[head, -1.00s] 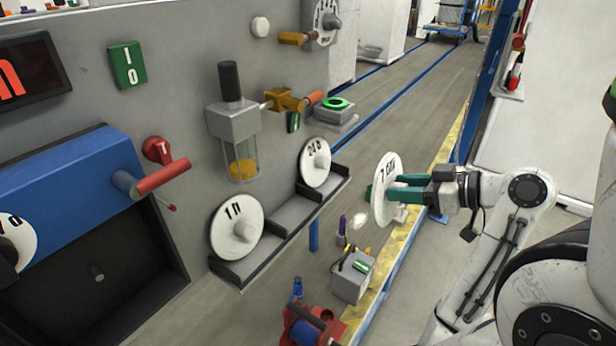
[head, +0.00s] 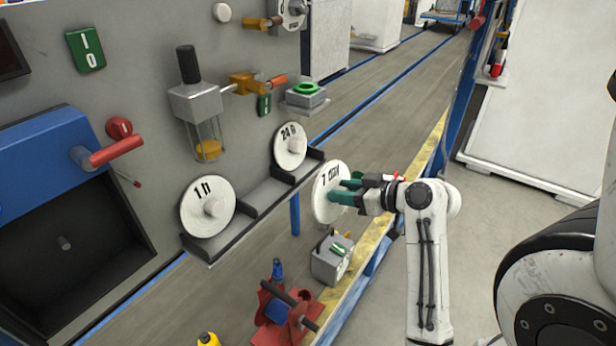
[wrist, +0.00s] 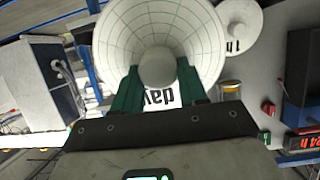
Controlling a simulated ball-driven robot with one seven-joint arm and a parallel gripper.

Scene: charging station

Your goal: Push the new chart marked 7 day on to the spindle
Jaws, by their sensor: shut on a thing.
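The white round chart marked 7 day (head: 324,208) is held upright in the air in the head view. My gripper (head: 346,192) is shut on its centre knob with green fingers. In the wrist view the chart (wrist: 125,30) fills the top middle, its knob (wrist: 157,68) between the fingers (wrist: 157,90), with "day" upside down. A short peg that looks like the spindle (head: 64,243) stands in a dark open recess (head: 110,250) at far left, under a raised blue cover (head: 50,160). The chart is well to the right of it, apart.
Charts marked 1 h (head: 208,218) and 24 h (head: 290,150) stand on a dark-edged rack (head: 245,212) between my gripper and the recess. A red handle (head: 118,155) and a glass cup (head: 205,140) stick out above. A grey box (head: 330,265) and red vise (head: 285,310) lie below.

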